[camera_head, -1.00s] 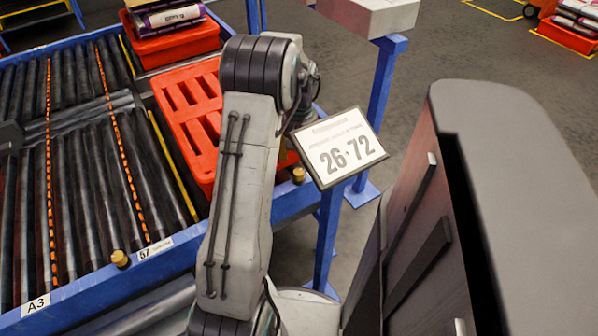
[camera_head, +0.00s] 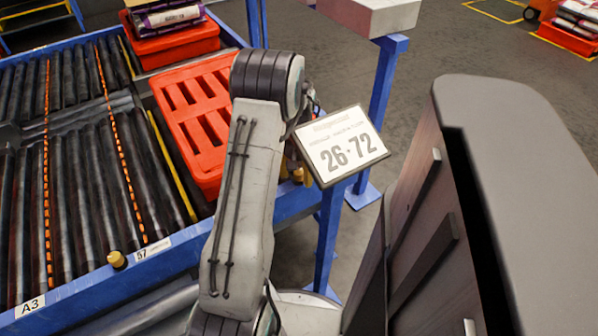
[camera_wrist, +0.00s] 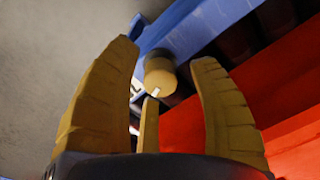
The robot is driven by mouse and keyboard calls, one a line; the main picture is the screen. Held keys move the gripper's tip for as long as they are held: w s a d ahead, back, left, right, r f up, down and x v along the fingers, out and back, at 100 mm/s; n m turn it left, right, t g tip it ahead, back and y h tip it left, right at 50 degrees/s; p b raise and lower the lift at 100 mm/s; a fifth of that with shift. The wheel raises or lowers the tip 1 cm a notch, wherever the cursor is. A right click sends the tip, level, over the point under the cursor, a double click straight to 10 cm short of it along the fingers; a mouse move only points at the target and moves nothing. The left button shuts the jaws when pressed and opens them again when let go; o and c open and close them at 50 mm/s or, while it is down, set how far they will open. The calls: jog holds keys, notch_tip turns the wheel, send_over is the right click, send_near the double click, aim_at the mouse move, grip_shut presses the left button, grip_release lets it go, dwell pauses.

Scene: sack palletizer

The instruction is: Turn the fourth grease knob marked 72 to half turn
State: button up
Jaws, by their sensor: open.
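In the wrist view a brass-coloured grease knob (camera_wrist: 160,76) sits on the blue frame, just beyond and between the fingertips of my gripper (camera_wrist: 160,72). The yellow fingers are open, with a clear gap to the knob on the left side. A small white mark shows at the knob's lower edge; no number beside it is readable. In the head view a knob (camera_head: 298,175) shows at the blue rail, partly behind my arm. Another knob (camera_head: 117,259) is on the rail beside a label marked 57 (camera_head: 152,247).
A sign reading 26·72 (camera_head: 342,146) stands right of my arm. The roller conveyor (camera_head: 70,160) and red crate-like pallet (camera_head: 200,120) lie left. A dark cabinet (camera_head: 515,140) stands close on the right. Grey floor (camera_head: 480,60) is free behind.

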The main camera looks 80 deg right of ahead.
grip_shut()
dwell(0.4)
jog(key=m, duration=0.3)
jog(key=shift+m+p, duration=0.35)
jog(key=shift+m, duration=1.95)
grip_release()
